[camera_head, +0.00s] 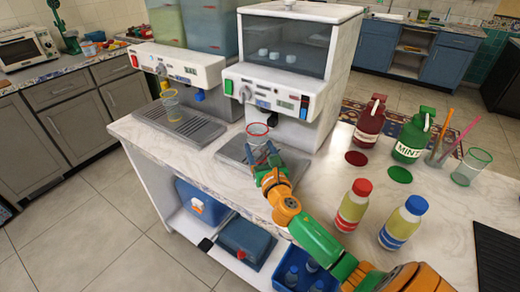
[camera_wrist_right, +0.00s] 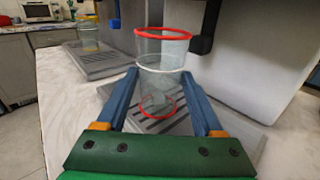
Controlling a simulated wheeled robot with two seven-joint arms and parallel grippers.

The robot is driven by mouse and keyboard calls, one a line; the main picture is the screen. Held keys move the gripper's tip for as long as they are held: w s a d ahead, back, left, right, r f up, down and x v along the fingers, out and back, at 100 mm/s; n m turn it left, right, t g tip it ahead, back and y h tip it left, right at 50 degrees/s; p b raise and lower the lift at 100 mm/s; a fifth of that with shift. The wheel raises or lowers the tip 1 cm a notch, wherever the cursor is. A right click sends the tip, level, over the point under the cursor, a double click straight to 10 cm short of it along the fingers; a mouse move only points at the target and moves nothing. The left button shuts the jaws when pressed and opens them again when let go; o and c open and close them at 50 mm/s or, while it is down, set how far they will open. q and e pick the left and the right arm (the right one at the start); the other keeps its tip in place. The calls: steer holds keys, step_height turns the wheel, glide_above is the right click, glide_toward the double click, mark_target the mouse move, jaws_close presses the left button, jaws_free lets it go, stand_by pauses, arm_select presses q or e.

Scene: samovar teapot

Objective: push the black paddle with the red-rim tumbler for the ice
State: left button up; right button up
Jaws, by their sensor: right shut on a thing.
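The red-rim tumbler (camera_head: 257,141) is clear and empty, with a red rim. My right gripper (camera_head: 262,163) is shut around it at the front of the ice machine (camera_head: 292,50), over the drip tray. In the right wrist view the tumbler (camera_wrist_right: 162,72) sits between the blue fingers (camera_wrist_right: 160,95), roughly upright. I cannot tell if its base touches the tray. My left gripper is out of view.
Red and green bottles (camera_head: 411,138), two capped bottles (camera_head: 352,205) and a green-rim glass (camera_head: 470,167) stand on the counter at right.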

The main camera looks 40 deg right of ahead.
steer(key=s+a, duration=0.1)
steer(key=a, duration=0.2)
steer(key=s+a+p, duration=0.1)
steer(key=a, duration=0.2)
steer(key=s+a, duration=0.1)
steer(key=a, duration=0.2)
steer(key=shift+s+a, duration=0.2)
steer(key=shift+s, duration=0.2)
